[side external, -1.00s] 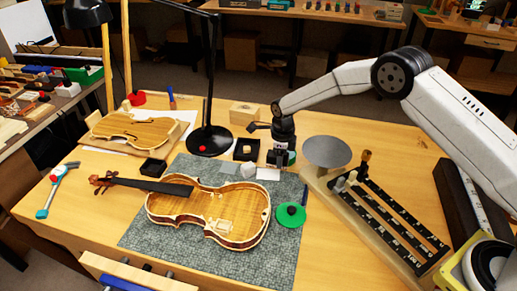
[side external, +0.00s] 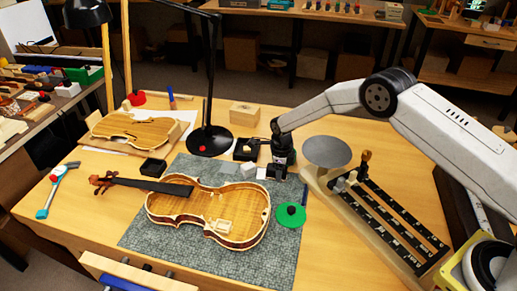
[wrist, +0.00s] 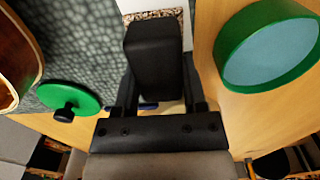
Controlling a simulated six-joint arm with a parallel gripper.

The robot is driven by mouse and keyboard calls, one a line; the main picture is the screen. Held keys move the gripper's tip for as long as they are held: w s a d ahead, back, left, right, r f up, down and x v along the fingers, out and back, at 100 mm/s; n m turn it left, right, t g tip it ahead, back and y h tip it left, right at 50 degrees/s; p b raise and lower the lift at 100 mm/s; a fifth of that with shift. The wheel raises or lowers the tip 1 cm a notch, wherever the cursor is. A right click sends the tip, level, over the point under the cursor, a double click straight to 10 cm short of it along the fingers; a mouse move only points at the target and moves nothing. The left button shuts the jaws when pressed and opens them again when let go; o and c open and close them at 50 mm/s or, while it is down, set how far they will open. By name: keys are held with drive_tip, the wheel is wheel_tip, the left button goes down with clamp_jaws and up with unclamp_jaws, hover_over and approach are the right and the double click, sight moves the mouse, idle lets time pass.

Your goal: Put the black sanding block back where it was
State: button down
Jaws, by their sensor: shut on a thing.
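The black sanding block (wrist: 153,60) is held between the two fingers of my gripper (wrist: 157,100) in the wrist view. Its far end reaches over a white sheet with a speckled brown patch (wrist: 152,14). In the side view my gripper (side external: 277,174) is low over the back right edge of the grey-green mat (side external: 160,236), behind the violin body. There the block is hard to tell apart from the dark gripper. I cannot tell whether the block touches the surface below.
The open violin body (side external: 222,212) lies on the mat. The green lid (side external: 290,215) with a black knob lies right of it. A green-rimmed round container (wrist: 232,62) is close right of my gripper. A whitish block (side external: 248,169) and a black tray (side external: 246,148) are close left.

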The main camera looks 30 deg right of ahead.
drive_tip(key=shift+c, duration=0.7)
unclamp_jaws()
drive_tip(key=shift+f, duration=0.1)
wheel_tip(320, 180, up, 12)
idle(0.4)
drive_tip(key=shift+r, duration=0.2)
